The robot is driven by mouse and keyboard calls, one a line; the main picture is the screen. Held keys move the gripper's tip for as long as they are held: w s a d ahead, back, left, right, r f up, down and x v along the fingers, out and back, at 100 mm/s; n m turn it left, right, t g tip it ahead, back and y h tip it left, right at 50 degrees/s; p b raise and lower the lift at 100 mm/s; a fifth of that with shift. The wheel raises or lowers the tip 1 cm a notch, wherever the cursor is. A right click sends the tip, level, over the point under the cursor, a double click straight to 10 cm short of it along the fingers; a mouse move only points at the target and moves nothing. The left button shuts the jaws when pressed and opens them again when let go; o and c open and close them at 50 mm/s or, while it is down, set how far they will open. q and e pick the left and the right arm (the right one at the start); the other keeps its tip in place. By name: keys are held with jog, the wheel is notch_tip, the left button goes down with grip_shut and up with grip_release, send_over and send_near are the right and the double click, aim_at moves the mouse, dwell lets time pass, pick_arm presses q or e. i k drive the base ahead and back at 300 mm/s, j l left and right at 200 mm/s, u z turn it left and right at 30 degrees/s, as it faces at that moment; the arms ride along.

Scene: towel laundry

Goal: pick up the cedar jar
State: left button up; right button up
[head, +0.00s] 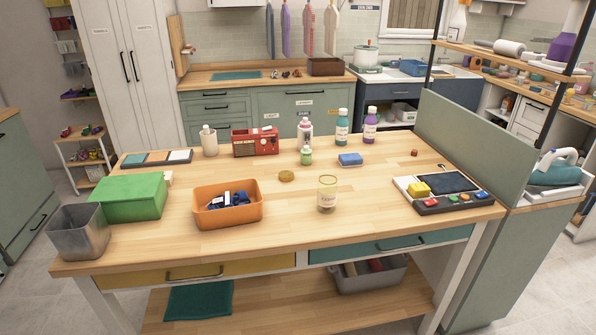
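A clear, yellowish jar (327,194) stands upright and uncovered near the front middle of the wooden table (270,240). It has a pale label whose word is too blurred to read for certain, so I cannot confirm that it says cedar. A round tan disc (286,176), perhaps a lid, lies on the table behind and left of the jar. Neither of my grippers is in view.
An orange bin (228,212) with dark blue items stands left of the jar. A green box (128,197) and metal bin (77,231) are farther left. A device panel (448,192) is at right. Several bottles (342,127) stand behind. Table around the jar is clear.

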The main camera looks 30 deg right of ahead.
aim_at(327, 184)
jog(key=z, duration=1.1)
